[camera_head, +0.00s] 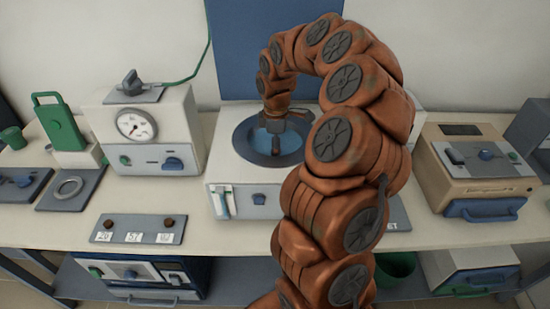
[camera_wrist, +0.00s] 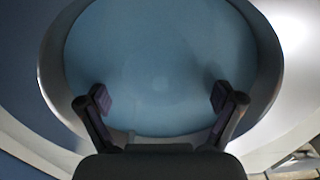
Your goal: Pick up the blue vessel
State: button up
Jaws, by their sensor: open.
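A round blue interior, which may be the blue vessel or the basin of the device, shows in the head view (camera_head: 289,149) inside the dark ring of a white box-shaped device (camera_head: 236,172). In the wrist view the smooth blue round surface (camera_wrist: 160,50) fills most of the picture, with a grey rim around it. No separate blue vessel can be told apart from it. My gripper (camera_head: 275,138) points down at the ring opening from above. In the wrist view my gripper (camera_wrist: 161,98) has its two fingers spread wide, with nothing between them.
A white device with a dial (camera_head: 136,125) stands left, and a tan device (camera_head: 478,165) stands right. A small panel with knobs (camera_head: 138,229) lies at the table's front. A green cup (camera_head: 13,138) is far left. A blue panel (camera_head: 262,50) rises behind the white device.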

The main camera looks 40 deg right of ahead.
jog(key=shift+f+p, duration=0.8)
jog(key=shift+f, duration=1.55)
jog(key=shift+c, duration=0.4)
jog(key=c, duration=1.3)
